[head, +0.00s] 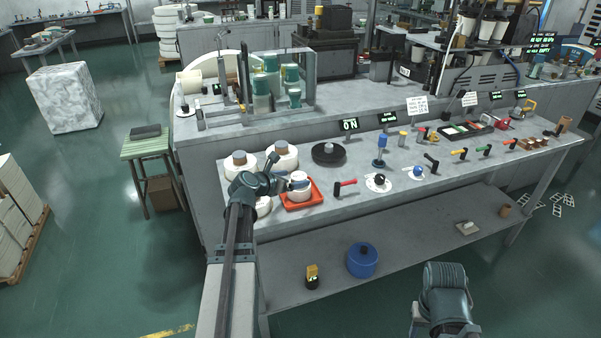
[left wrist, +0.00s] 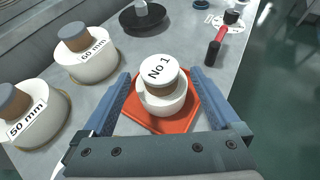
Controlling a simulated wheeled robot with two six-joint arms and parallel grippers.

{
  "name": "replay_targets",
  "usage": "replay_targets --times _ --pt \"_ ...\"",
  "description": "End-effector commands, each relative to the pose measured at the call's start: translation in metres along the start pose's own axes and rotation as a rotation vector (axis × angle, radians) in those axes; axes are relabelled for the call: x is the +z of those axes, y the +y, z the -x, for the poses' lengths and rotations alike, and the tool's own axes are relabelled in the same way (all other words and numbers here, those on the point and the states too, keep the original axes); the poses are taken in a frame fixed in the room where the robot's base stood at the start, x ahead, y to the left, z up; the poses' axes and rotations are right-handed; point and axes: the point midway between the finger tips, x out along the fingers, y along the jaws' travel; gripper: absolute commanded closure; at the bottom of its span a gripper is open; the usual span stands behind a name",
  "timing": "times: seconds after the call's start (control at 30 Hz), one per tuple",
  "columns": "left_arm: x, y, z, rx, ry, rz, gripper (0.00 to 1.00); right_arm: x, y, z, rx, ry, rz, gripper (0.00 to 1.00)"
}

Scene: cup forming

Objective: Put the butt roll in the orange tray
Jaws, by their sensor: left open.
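A small white roll with a brown core and a white top marked "No 1" (left wrist: 160,88), which looks like the butt roll (head: 299,187), sits in the orange tray (left wrist: 180,124). The tray also shows in the head view (head: 302,205), near the bench's front left. My left gripper (head: 285,182) is open above the tray. In the left wrist view its blue fingers (left wrist: 160,95) stand on either side of the roll, with a gap on each side. The gripper's base hides the tray's near part. No fingers of my right gripper can be seen.
Larger white rolls marked 60 mm (left wrist: 92,66) and 50 mm (left wrist: 34,118) stand left of the tray. A black disc (head: 329,153) lies behind it. A red-handled tool (head: 345,185) is close on the right. The bench's front edge runs just before the tray.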

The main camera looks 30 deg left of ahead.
Motion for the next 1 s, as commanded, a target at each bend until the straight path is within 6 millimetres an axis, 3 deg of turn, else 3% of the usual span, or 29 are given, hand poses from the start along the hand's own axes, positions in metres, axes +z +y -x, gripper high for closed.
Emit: replay_targets --times 0.03,0.1,0.3,0.77,0.87,0.97,1.0 --pt "0.003 -0.001 0.015 0.003 0.0 0.002 0.04 0.001 0.001 0.009 0.0 0.0 0.0 0.5" --pt "0.002 -0.001 0.026 0.002 0.0 0.001 0.04 0.001 0.001 0.013 0.0 0.0 0.0 0.5" --pt "0.001 0.0 0.046 0.001 -0.001 0.001 0.04 0.001 0.002 0.021 0.0 0.0 0.0 0.5" --pt "-0.001 -0.003 0.049 -0.006 0.004 -0.013 0.04 0.001 0.002 0.021 0.0 0.0 0.0 0.5" --pt "-0.004 -0.029 0.04 -0.054 0.038 -0.12 0.04 0.001 0.002 0.021 0.0 0.0 0.0 0.5" --pt "-0.015 -0.082 0.026 -0.164 0.103 -0.361 0.04 0.001 0.002 0.021 0.0 0.0 0.0 0.5" --pt "-0.022 -0.108 0.021 -0.224 0.133 -0.489 0.04 0.001 0.002 0.021 0.0 0.0 0.0 0.5"
